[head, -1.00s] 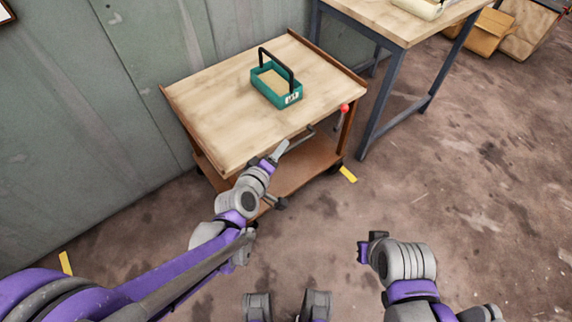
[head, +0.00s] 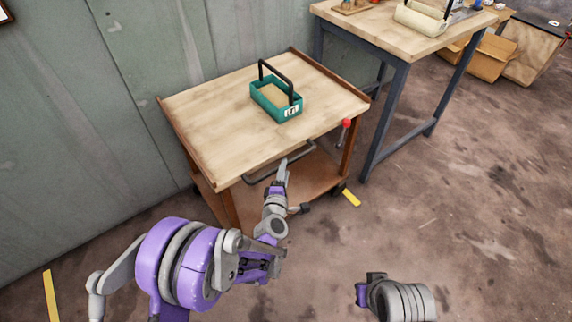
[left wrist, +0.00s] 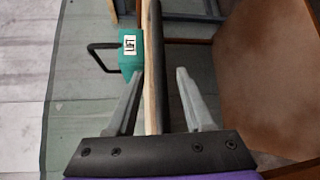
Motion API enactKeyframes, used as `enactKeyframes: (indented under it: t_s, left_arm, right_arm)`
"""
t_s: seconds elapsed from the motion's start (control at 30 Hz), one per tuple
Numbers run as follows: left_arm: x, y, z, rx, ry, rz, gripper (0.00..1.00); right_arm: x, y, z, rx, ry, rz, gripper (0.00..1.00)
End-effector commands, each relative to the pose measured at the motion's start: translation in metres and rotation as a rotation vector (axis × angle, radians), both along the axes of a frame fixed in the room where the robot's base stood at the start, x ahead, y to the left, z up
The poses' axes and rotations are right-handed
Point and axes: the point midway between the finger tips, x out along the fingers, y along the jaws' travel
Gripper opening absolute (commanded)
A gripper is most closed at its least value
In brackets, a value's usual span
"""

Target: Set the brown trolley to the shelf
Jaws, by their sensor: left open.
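The brown trolley (head: 205,139) stands against the wall with a pale wooden top and a brown lower deck (head: 318,178). Its dark handle bar (head: 262,177) runs along the near side, and also shows in the left wrist view (left wrist: 160,45). My left gripper (head: 283,166) is at the handle. In the left wrist view its fingers (left wrist: 159,74) are open, on either side of the bar and the wooden edge; contact is not visible. My right gripper (head: 369,284) is low, away from the trolley; its jaws are unclear. I cannot identify a shelf.
A green caddy (head: 266,106) with a black handle stands on the trolley top. A red-knobbed lever (head: 346,124) is at its right side. A workbench (head: 374,28) stands close right. Cardboard boxes (head: 490,60) lie beyond. Floor at right is clear.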

Motion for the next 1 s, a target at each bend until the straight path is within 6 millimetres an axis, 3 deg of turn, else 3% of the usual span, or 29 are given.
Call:
enactKeyframes:
  t_s: [0.2,0.57,0.6,0.87,1.0]
  left_arm:
    - [0.028,-0.005,-0.004,0.001,0.000,0.000,0.52]
    - [0.035,-0.006,-0.005,0.000,0.001,0.000,0.52]
    - [0.034,-0.006,-0.005,0.000,0.001,0.000,0.50]
    - [0.034,-0.006,-0.005,0.001,0.001,-0.001,0.04]
    - [0.034,-0.006,-0.005,0.001,0.001,-0.001,0.00]
  right_arm:
    - [0.000,0.000,-0.003,0.000,0.001,0.000,0.00]
    - [0.000,0.000,-0.004,0.000,0.001,0.000,0.00]
    - [0.000,0.000,-0.004,0.000,0.001,0.000,0.00]
    - [0.000,0.000,-0.004,0.000,0.001,0.000,0.00]
    - [0.000,0.000,-0.004,0.000,0.001,0.000,0.00]
